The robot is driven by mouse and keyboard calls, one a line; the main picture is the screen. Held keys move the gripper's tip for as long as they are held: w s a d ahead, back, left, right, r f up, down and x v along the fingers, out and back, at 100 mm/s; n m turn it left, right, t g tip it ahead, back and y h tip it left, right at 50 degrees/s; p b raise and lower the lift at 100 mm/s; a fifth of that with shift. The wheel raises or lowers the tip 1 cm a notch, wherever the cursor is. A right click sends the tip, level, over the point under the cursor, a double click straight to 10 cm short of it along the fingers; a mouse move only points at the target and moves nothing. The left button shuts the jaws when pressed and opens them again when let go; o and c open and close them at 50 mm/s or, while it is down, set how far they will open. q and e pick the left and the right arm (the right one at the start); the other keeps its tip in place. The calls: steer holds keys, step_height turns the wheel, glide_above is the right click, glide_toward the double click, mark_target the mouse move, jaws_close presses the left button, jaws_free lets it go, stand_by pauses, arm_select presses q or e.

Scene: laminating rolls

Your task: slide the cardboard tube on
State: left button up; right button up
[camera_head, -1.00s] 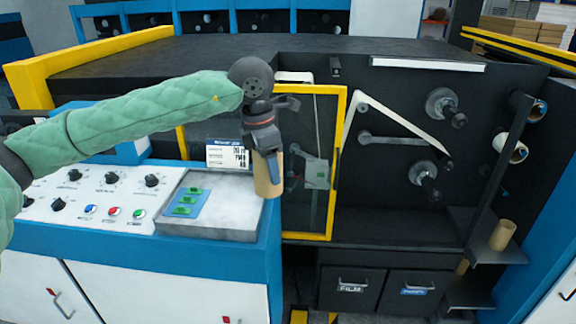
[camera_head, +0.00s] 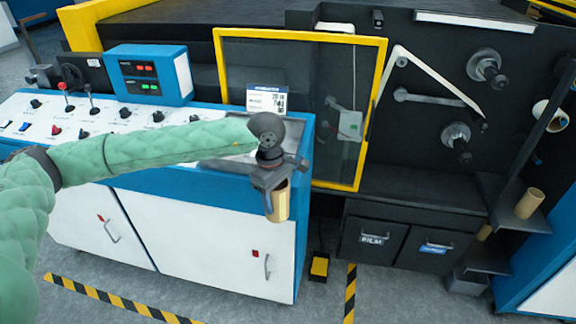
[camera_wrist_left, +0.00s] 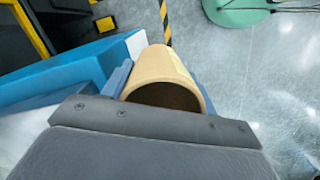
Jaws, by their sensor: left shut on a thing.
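A tan cardboard tube (camera_head: 280,203) hangs upright below my left gripper (camera_head: 275,187), which is shut on it. They are in front of the blue and white control cabinet, above the floor. In the left wrist view the tube (camera_wrist_left: 168,70) shows its open, hollow end between the jaws. On the black machine face at the right, two shaft ends stick out: an upper spindle (camera_head: 487,68) and a lower spindle (camera_head: 457,138). Both show no tube on them. My right gripper is not in view.
A yellow-framed clear door (camera_head: 376,110) stands between the cabinet and the spindles. Another tan tube (camera_head: 529,203) stands on a dark shelf at the right. A film drawer (camera_head: 372,240) sits below. The floor in front is open, with striped tape.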

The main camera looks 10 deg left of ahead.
arm_select(q)
steer(key=s+a+f+m, duration=0.2)
steer(key=f+m, duration=0.2)
steer(key=f, duration=0.4)
steer(key=s+a+f+m+y, duration=0.1)
steer(key=f+m, duration=0.3)
steer(key=f, duration=0.4)
steer(key=s+a+f+m+g, duration=0.1)
steer(key=s+a+f+m, duration=0.2)
steer(key=f, duration=0.5)
steer(key=shift+a+f+m, duration=0.15)
steer(key=shift+f+m, duration=0.25)
steer(key=shift+m, duration=0.4)
steer(key=shift+w+a, duration=0.1)
steer(key=shift+a, duration=0.05)
